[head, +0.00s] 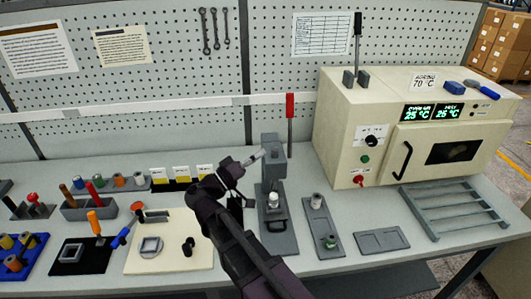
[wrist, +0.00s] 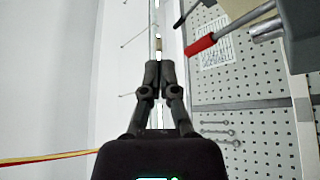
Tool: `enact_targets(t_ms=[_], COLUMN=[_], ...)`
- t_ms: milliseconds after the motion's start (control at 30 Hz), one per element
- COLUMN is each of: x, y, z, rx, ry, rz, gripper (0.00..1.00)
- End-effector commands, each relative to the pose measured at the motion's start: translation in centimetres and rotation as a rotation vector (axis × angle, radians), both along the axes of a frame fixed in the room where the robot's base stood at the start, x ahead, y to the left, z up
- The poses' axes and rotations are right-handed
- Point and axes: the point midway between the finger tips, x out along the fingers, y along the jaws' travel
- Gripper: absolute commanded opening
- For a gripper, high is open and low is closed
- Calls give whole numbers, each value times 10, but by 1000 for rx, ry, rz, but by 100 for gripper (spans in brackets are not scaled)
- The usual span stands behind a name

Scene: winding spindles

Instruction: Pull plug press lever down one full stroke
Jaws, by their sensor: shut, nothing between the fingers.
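The plug press is a grey upright press (head: 273,148) on the bench, left of the cream oven in the head view. Its lever with a red handle (head: 290,106) points upward behind the press head. In the wrist view the red handle (wrist: 201,43) is at upper right, on a grey rod leading to the press body (wrist: 302,30). A small pale plug (head: 273,200) stands under the press head. My gripper (head: 240,166) is just left of the press head. Its fingers (wrist: 153,72) are shut and empty, apart from the red handle.
The cream oven (head: 345,130) stands right of the press, with a black-handled lever (head: 357,25) on top. A grey plate with small parts (head: 318,235) lies right of the press base. A cream board (head: 165,255) lies left. The pegboard (head: 270,60) rises behind.

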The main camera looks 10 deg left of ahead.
Motion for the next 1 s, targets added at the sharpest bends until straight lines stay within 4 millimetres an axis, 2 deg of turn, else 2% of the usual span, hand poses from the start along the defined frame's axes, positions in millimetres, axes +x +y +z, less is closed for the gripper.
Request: enact_targets(t_ms=[367,567,767,1000], x=[0,7,25,43], y=[0,-15,-58,-133], z=[0,-7,-32,-79], rx=[1,18,82,222], ry=[1,40,173,413], rz=[-2,-25,-92,-198], gripper=[0,0,0,0])
